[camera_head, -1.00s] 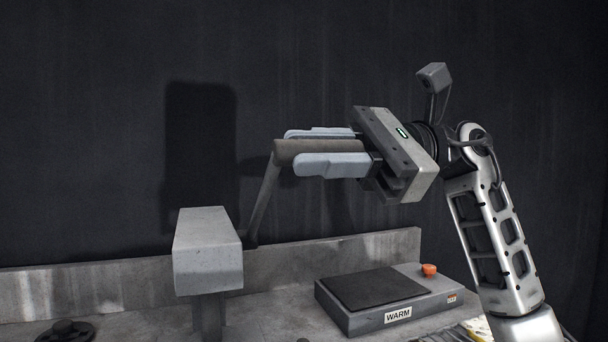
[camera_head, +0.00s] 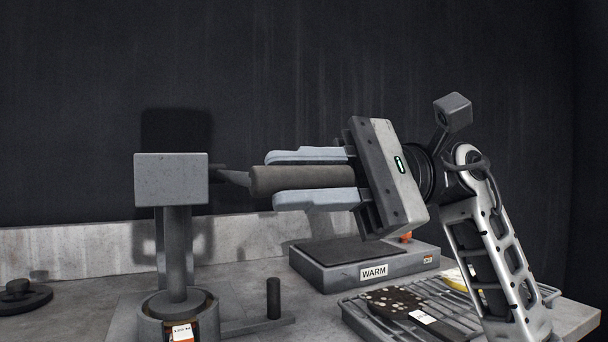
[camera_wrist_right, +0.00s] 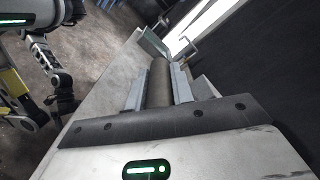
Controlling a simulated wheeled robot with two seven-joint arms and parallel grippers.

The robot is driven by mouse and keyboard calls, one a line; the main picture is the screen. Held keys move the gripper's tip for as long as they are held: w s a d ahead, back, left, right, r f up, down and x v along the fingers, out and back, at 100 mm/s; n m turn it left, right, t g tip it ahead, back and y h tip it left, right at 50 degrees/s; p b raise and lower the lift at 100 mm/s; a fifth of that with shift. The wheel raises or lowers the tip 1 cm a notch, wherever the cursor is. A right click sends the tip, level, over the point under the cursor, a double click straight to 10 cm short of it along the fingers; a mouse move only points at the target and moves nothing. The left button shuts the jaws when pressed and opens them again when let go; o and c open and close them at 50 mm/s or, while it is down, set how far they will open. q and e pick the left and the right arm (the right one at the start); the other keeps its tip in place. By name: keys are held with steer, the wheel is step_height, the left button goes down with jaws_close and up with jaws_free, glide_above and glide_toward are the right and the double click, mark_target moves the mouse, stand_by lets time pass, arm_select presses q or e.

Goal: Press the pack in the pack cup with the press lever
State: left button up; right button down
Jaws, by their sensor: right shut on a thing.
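The press lever's thick brown-grey grip (camera_head: 300,180) lies about level beside the grey press head (camera_head: 171,180). My right gripper (camera_head: 290,180) is shut on that grip, one pale blue finger above it and one below. It also shows in the right wrist view (camera_wrist_right: 160,85), with the grip between the fingers. A grey column (camera_head: 177,245) runs from the press head down to the pack cup (camera_head: 206,325), which bears a white and orange label. The column's lower end meets the cup's top. I cannot make out the pack inside. My left gripper is not seen in the head view.
A low box marked WARM (camera_head: 340,275) stands right of the press. A ribbed tray (camera_head: 365,325) holds a dark speckled item (camera_head: 400,302). An upright dark peg (camera_head: 273,298) stands on a bar beside the cup. A round black piece (camera_head: 20,297) lies far left.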

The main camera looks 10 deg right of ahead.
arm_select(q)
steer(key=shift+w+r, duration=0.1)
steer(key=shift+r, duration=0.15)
arm_select(e)
steer(key=shift+f, duration=0.35)
steer(key=c, duration=1.2)
jaws_free()
steer(key=shift+r, duration=0.1)
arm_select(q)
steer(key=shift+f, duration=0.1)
arm_select(e)
steer(key=shift+d, duration=0.15)
steer(key=shift+w+d, duration=0.1)
steer(key=shift+d, duration=0.2)
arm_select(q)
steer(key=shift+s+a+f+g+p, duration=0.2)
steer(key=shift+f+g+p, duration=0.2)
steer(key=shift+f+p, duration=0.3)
arm_select(e)
steer(key=w+d, duration=0.2)
steer(key=d, duration=1.2)
steer(key=shift+w+d, duration=0.4)
